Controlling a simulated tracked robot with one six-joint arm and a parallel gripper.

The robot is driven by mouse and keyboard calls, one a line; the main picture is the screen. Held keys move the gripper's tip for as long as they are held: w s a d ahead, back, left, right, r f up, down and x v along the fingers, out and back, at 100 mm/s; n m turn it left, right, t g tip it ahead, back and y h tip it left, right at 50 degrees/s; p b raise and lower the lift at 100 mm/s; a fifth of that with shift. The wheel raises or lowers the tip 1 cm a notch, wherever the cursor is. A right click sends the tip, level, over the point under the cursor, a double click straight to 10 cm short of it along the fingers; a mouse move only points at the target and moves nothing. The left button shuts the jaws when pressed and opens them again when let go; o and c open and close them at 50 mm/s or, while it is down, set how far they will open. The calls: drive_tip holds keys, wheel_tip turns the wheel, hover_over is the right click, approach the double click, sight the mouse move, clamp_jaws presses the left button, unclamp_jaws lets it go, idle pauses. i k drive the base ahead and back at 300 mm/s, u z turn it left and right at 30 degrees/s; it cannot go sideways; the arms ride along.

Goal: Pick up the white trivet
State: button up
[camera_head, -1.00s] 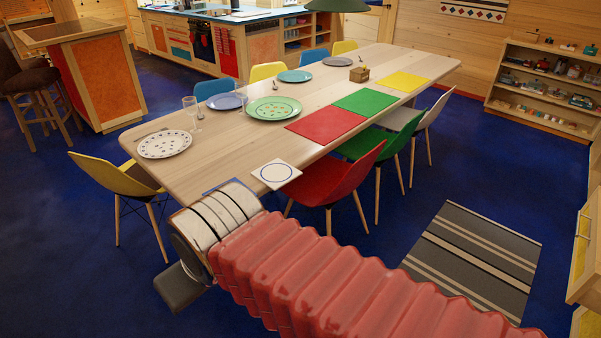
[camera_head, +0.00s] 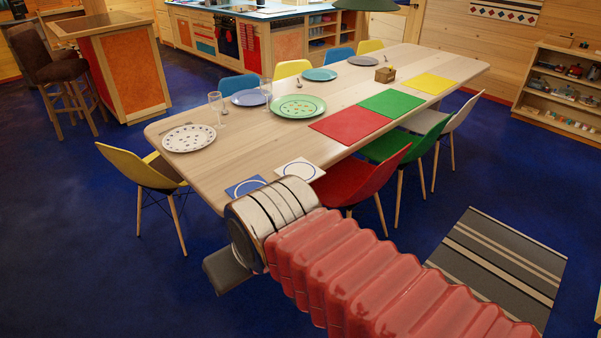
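The white trivet (camera_head: 300,168) is a white square with a blue ring. It lies on the near edge of the long wooden table (camera_head: 215,165), and my arm hides its lower left part. A blue trivet (camera_head: 246,187) with a white ring lies to its left, also partly covered by my arm. My arm reaches in from the lower right, and a dark grey part at its end (camera_head: 227,270) shows below and left of the table edge. The fingers cannot be made out, so I cannot tell what my gripper holds.
Several plates stand on the table, with a spotted white plate (camera_head: 189,138) nearest on the left. Glasses (camera_head: 216,106) stand beyond it. A red chair (camera_head: 362,178) and a yellow chair (camera_head: 143,168) flank the near end. Blue floor (camera_head: 90,250) is clear at lower left.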

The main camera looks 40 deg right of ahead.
sight(300, 167)
drive_tip(key=u, duration=0.05)
drive_tip(key=i, duration=1)
drive_tip(key=z, duration=0.05)
